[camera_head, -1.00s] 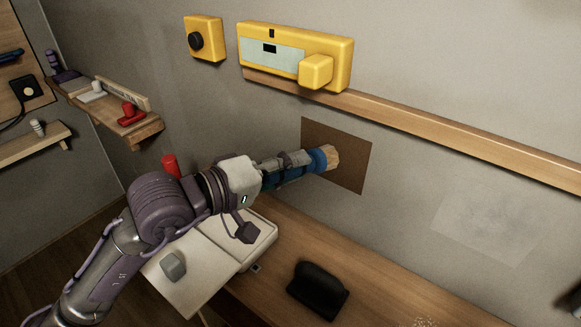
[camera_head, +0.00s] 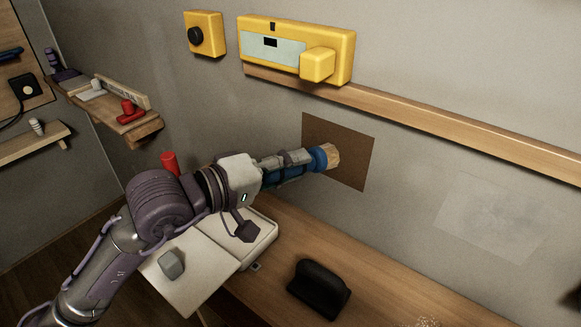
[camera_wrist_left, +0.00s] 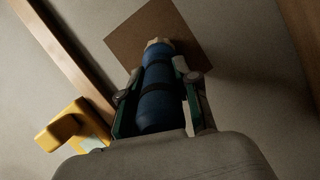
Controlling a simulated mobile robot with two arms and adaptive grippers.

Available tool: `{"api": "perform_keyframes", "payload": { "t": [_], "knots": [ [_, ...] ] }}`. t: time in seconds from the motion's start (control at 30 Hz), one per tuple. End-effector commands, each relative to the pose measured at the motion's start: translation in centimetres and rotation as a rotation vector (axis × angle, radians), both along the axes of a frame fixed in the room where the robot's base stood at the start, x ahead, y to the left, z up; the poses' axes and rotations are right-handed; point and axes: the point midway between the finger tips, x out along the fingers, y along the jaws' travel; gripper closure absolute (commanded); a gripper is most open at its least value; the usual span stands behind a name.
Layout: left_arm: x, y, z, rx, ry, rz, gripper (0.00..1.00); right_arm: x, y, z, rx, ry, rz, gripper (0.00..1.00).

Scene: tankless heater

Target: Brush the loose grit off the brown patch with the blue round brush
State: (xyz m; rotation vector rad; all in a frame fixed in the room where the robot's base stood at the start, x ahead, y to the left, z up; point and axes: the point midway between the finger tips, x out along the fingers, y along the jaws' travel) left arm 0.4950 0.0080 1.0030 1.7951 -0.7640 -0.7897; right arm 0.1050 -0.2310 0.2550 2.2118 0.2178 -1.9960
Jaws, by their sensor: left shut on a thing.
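The brown patch (camera_head: 349,171) is a flat square on the grey wall, below the wooden rail. My left gripper (camera_head: 305,160) is shut on the blue round brush (camera_head: 318,157), whose pale bristles (camera_head: 333,155) point at the patch and overlap its left part in the head view. In the left wrist view the blue brush (camera_wrist_left: 160,92) lies between the fingers, with its bristle end in front of the lower part of the patch (camera_wrist_left: 150,28). Whether the bristles touch the patch I cannot tell. I cannot make out separate grit on the patch. My right gripper does not show.
A yellow unit (camera_head: 290,50) and a yellow knob box (camera_head: 204,34) hang above. A wooden rail (camera_head: 440,129) crosses the wall. On the bench below are a black curved object (camera_head: 319,287) and a white open case (camera_head: 190,275). A pale patch (camera_head: 490,222) is at right.

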Motion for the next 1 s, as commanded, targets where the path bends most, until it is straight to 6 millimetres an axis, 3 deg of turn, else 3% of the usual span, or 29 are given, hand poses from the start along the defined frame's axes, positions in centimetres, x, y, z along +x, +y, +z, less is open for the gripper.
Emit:
{"api": "perform_keyframes", "payload": {
  "t": [0.2, 0.43, 0.83, 1.0],
  "knots": [
    [0.0, 0.1, 1.3, -0.002, -0.005, 0.001, 1.00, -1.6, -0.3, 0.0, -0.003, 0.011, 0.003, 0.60],
    [-0.1, 0.1, 1.5, -0.001, -0.004, 0.001, 1.00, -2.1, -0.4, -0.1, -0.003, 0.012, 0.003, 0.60],
    [-0.3, -0.2, 1.1, -0.001, -0.003, -0.001, 1.00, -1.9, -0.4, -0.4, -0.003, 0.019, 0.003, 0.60],
    [-0.5, -0.6, 0.8, -0.002, -0.004, -0.002, 1.00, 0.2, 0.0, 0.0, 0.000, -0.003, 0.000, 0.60]
  ]
}}
